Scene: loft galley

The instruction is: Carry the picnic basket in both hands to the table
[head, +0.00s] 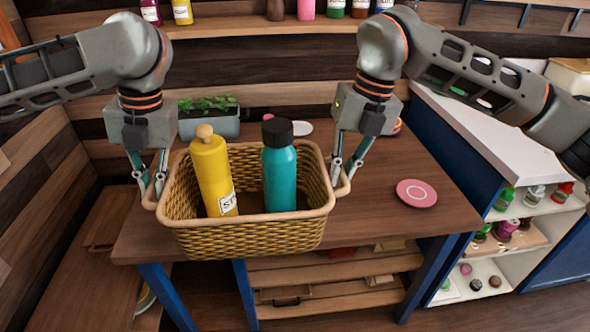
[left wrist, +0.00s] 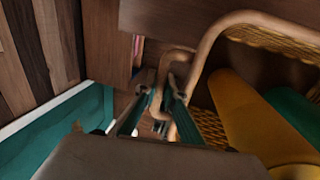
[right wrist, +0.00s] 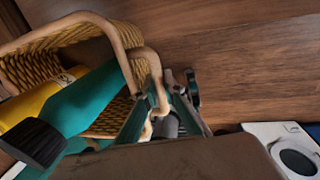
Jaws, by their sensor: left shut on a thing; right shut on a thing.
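The wicker picnic basket (head: 245,238) is held level between my two grippers, in front of and over the near part of the wooden table (head: 385,170). A yellow bottle (head: 211,175) and a teal bottle with a black cap (head: 279,175) stand in it. My left gripper (head: 152,192) is shut on the basket's left handle, which also shows in the left wrist view (left wrist: 178,55). My right gripper (head: 345,178) is shut on the right handle, seen too in the right wrist view (right wrist: 150,65). Whether the basket's underside touches the table is hidden.
A pink round coaster (head: 416,193) lies on the table at the right. A planter with green leaves (head: 209,118) stands at the back left. A white-topped shelf unit (head: 500,150) with jars is at the right.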

